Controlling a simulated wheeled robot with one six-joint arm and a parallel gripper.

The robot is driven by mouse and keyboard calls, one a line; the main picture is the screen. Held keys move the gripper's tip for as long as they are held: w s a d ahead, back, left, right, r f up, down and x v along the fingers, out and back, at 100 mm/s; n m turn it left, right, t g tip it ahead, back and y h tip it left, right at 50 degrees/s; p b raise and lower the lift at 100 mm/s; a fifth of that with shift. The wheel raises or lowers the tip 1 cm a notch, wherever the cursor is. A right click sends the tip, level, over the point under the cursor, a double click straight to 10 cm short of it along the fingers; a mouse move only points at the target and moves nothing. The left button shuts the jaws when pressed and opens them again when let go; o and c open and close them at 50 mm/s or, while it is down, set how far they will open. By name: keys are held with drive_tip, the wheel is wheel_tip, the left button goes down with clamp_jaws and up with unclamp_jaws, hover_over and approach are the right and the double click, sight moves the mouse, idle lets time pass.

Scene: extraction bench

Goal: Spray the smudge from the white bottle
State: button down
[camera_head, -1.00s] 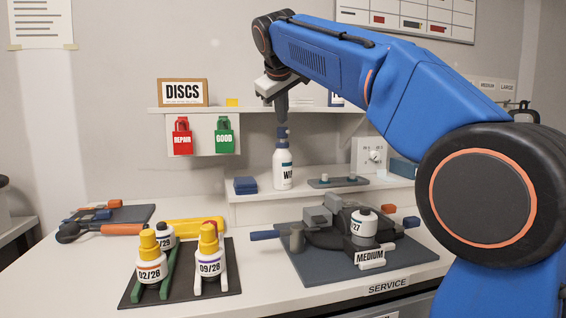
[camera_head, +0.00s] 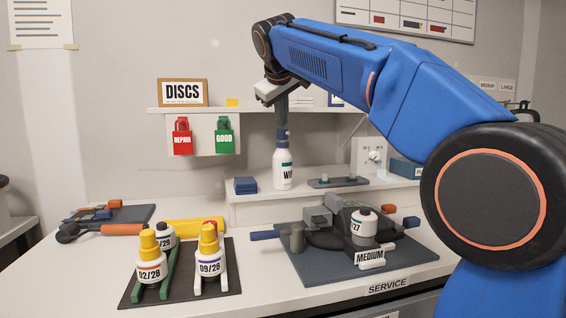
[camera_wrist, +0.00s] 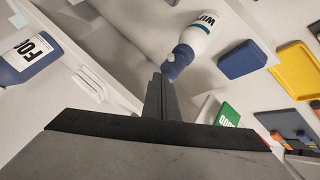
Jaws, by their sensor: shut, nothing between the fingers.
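The white bottle (camera_head: 283,170) stands upright on the raised shelf at the back of the bench. It has a blue spray head and a label starting "WI". My gripper (camera_head: 282,126) points down right at the blue spray head, its fingers shut with nothing between them. In the wrist view the shut fingers (camera_wrist: 158,95) lie beside the blue head of the white bottle (camera_wrist: 207,33). Whether they touch it I cannot tell. I cannot make out a smudge in either view.
A blue folded cloth (camera_head: 245,185) lies left of the bottle, and a dark tray (camera_head: 338,182) lies right of it. A wall shelf (camera_head: 250,110) is behind my gripper. A blue bottle labelled "FO" (camera_wrist: 25,62) shows in the wrist view. Dropper bottles (camera_head: 151,262) stand in front.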

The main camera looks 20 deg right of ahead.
idle(0.3)
drive_tip(key=shift+r, duration=0.95)
wheel_tip(320, 180, up, 6)
idle(0.5)
idle(0.5)
